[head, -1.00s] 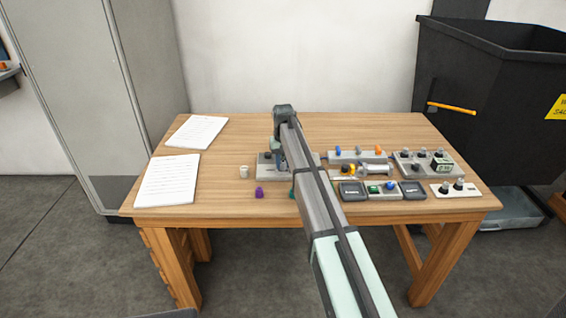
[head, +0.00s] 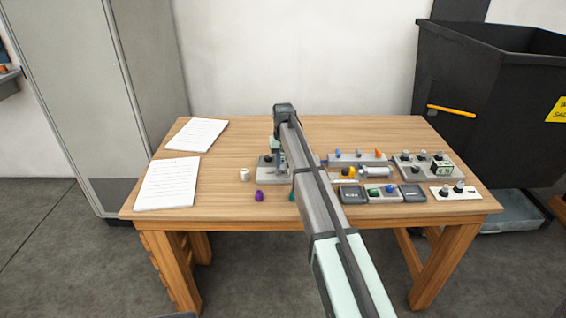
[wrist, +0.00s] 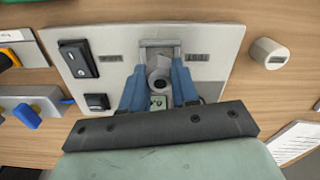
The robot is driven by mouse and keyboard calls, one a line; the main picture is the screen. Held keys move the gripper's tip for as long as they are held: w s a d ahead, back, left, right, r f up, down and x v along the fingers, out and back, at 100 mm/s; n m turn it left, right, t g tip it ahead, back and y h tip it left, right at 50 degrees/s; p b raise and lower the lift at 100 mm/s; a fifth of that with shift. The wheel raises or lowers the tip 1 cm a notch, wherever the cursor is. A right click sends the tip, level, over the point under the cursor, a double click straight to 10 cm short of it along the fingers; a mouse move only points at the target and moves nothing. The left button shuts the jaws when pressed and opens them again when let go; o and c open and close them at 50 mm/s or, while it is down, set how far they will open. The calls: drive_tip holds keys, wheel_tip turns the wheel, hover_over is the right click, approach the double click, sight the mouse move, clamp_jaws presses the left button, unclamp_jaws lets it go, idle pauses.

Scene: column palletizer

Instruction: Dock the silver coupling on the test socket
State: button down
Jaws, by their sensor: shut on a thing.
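I take this panel to hold the test socket; the socket itself is hidden under the coupling and fingers. I cannot tell whether the coupling touches it. In the head view the panel (head: 265,178) shows beside my arm, and the coupling cannot be made out.
A white cylinder (head: 244,175) and a purple piece (head: 259,196) stand left and in front of the panel. A rack with coloured pegs (head: 357,160) and several control boxes crowd the right. Papers (head: 167,184) lie at the left. The table's back middle is clear.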

sight(283, 161)
drive_tip(key=shift+f, duration=0.8)
idle(0.7)
drive_tip(key=shift+r, duration=0.8)
drive_tip(key=shift+f, duration=0.75)
idle(1.0)
drive_tip(key=c, duration=1.1)
unclamp_jaws()
drive_tip(key=shift+r, duration=5.45)
